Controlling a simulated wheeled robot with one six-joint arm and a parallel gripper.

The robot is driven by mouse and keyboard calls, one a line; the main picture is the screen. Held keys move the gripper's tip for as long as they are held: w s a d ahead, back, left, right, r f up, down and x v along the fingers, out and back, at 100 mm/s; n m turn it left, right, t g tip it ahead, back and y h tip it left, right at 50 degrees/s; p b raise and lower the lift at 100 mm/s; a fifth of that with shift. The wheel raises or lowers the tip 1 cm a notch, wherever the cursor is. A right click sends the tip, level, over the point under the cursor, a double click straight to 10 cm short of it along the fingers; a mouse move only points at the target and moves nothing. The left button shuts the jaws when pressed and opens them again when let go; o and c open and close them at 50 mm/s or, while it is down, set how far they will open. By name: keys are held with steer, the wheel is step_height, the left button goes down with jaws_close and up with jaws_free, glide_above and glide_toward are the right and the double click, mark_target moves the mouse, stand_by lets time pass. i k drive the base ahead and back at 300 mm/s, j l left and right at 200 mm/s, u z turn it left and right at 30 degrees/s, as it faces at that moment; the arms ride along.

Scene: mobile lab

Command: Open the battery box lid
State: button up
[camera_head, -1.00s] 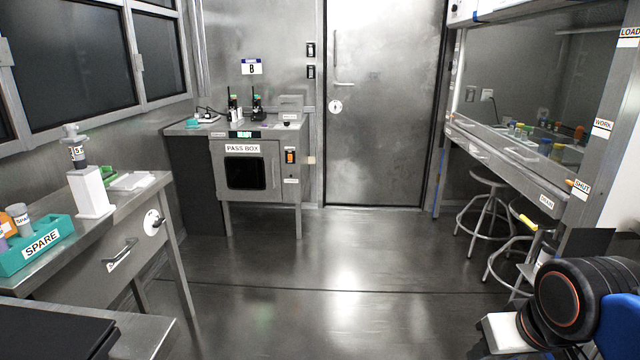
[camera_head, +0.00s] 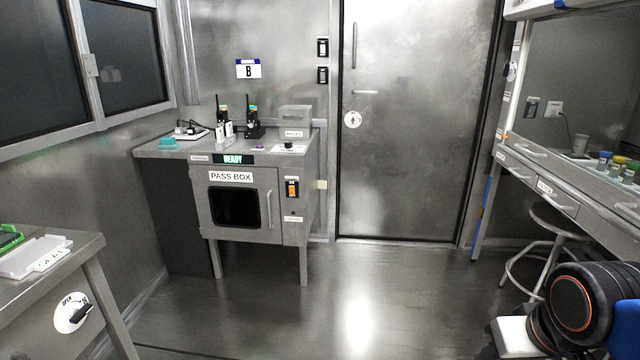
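A small grey box (camera_head: 295,117) stands on the back right of the counter above the pass box (camera_head: 236,205); it may be the battery box. Its lid looks shut. A white label (camera_head: 293,133) on its front is too small to read surely. Black handheld radios (camera_head: 253,124) stand in chargers just left of it. My gripper is not in view; only a dark arm part of mine shows at the lower right, far from the box.
A bench (camera_head: 60,262) with a white tray juts in at the left. A stool (camera_head: 545,245) stands under the right workbench (camera_head: 560,190). A closed metal door (camera_head: 415,130) is at the back. The floor (camera_head: 330,310) ahead is clear.

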mark_target(289, 115)
steer(key=i+j+u, duration=0.2)
steer(key=i, duration=0.55)
steer(key=i+j+u, duration=0.2)
steer(key=i, duration=0.55)
